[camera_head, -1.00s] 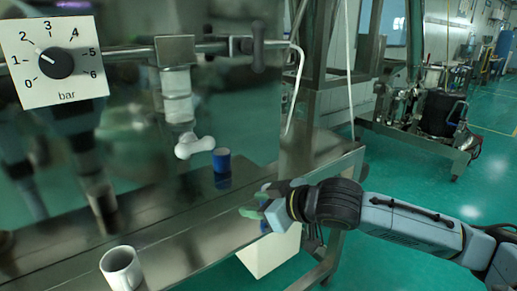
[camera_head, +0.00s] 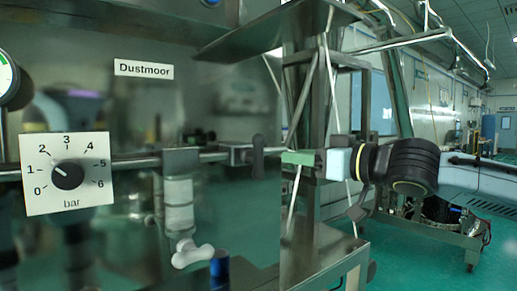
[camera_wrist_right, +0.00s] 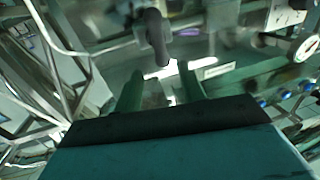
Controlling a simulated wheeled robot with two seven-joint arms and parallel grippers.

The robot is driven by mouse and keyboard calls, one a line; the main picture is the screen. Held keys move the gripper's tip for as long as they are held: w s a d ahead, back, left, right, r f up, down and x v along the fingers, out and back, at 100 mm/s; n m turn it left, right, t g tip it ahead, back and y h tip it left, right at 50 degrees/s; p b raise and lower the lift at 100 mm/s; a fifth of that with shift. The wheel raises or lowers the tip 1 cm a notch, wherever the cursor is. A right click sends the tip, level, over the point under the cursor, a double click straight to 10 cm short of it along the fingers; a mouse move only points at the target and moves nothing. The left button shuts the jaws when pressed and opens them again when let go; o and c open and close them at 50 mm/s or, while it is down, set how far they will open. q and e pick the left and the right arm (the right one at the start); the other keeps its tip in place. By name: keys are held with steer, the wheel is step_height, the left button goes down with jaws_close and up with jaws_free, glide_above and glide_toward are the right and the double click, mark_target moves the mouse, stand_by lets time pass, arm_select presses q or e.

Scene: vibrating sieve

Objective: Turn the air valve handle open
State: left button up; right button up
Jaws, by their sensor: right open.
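The air valve handle (camera_head: 258,155) is a dark, rounded lever standing upright on the horizontal metal pipe (camera_head: 130,162). It also shows in the right wrist view (camera_wrist_right: 156,36), ahead of and above the fingertips. My right gripper (camera_head: 298,159), with green fingers, is just right of the handle at about its height, with a gap between them. In the right wrist view the two fingers (camera_wrist_right: 160,82) are spread, with nothing between them. My left gripper is in neither view.
A pressure dial in bar (camera_head: 68,174) and a filter bowl (camera_head: 179,205) with a white knob (camera_head: 192,254) sit left along the pipe. A blue cylinder (camera_head: 219,265) stands below. A steel post (camera_head: 305,110) rises beside my right gripper.

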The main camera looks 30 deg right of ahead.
mark_target(262, 151)
steer(key=p+x, duration=0.6)
steer(key=x, duration=0.4)
steer(key=shift+w, duration=0.2)
steer(key=shift+w+a+f, duration=0.1)
steer(key=shift+w+a, duration=0.1)
steer(key=shift+w, duration=0.45)
jaws_close()
